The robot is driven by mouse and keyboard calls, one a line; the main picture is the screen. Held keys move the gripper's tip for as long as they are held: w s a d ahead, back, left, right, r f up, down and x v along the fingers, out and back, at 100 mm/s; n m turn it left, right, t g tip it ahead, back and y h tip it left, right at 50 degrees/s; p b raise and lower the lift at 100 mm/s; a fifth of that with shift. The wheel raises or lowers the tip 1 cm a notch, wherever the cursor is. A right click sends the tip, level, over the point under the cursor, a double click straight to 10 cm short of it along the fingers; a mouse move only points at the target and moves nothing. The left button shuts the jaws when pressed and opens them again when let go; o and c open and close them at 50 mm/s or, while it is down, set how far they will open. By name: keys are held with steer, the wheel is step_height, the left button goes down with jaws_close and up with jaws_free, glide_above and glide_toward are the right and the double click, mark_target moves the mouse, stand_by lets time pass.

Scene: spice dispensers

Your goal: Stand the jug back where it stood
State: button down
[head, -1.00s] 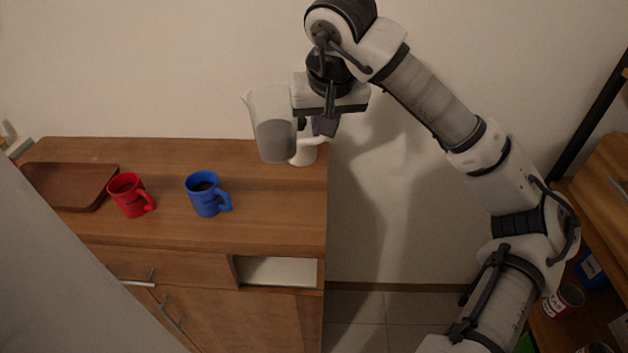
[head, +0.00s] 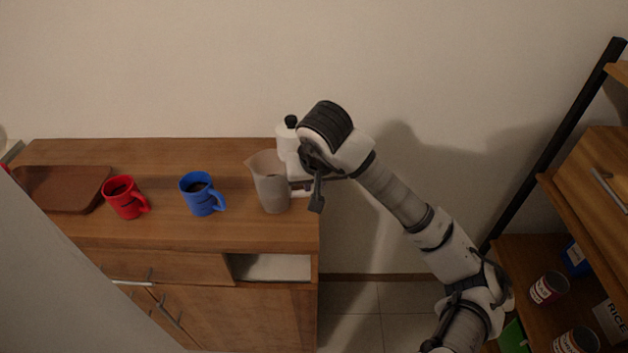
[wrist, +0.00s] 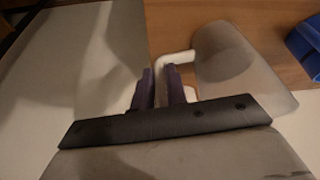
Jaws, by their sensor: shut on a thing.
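The jug (head: 271,187) is translucent grey with a white handle. In the head view it is upright at the right end of the wooden counter, right of the blue mug. I cannot tell whether its base touches the wood. My gripper (head: 313,190) is at its right side, partly hidden by my wrist. In the wrist view my gripper (wrist: 158,90) has its purple fingers shut on the handle, and the jug (wrist: 238,62) is to their right.
A blue mug (head: 202,194), a red mug (head: 124,198) and a brown tray (head: 62,188) stand to the left. A white pot with a black knob (head: 288,138) stands close behind the jug. The counter's right edge is near. Shelves with cans (head: 548,288) are far right.

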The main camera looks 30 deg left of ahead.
steer(key=shift+f+b, duration=0.4)
steer(key=c, duration=1.4)
jaws_free()
steer(key=shift+r, duration=0.1)
steer(key=shift+r+p, duration=0.25)
steer(key=shift+p, duration=0.25)
steer(key=b+v, duration=0.3)
steer(key=v, duration=0.9)
steer(key=shift+f, duration=0.1)
